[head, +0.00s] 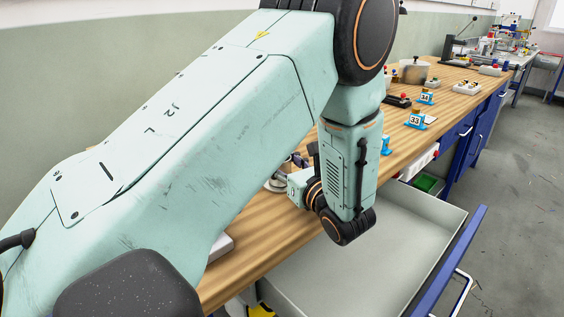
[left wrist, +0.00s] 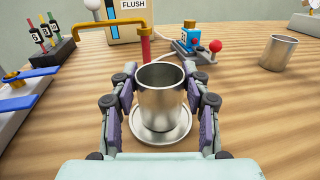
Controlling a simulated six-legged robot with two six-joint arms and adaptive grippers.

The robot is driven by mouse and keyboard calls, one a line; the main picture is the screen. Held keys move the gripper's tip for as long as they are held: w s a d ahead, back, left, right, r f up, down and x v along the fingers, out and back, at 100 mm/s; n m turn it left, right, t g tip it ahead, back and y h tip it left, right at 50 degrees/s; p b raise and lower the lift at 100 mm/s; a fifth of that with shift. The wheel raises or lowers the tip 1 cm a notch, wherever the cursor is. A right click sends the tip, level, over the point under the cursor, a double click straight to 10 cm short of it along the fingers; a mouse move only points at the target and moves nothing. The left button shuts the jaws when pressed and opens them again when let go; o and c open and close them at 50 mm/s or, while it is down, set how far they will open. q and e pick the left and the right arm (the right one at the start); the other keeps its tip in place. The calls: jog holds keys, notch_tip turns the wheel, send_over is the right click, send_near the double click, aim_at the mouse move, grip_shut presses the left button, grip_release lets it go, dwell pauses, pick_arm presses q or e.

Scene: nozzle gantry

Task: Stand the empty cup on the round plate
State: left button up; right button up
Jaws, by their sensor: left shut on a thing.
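A plain metal cup (left wrist: 162,98) is upright between the fingers of my left gripper (left wrist: 160,110), which is shut on it from both sides. Its open top shows, and I see nothing inside. The round metal plate (left wrist: 160,139) lies on the wooden bench directly under the cup, its rim showing around the cup's base. I cannot tell whether the cup touches the plate or hangs just above it. My right gripper is in neither view.
A second metal cup (left wrist: 279,53) stands at the right in the wrist view. Behind the held cup are a red tap (left wrist: 145,42), a FLUSH box (left wrist: 128,22) and a red-knobbed lever (left wrist: 214,47). A tool rack (left wrist: 48,42) is at left. An open drawer (head: 350,265) juts out below the bench.

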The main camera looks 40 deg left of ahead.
pick_arm(q)
jog(key=shift+s+f, duration=0.15)
jog(key=o, duration=1.1)
jog(key=shift+o, duration=0.2)
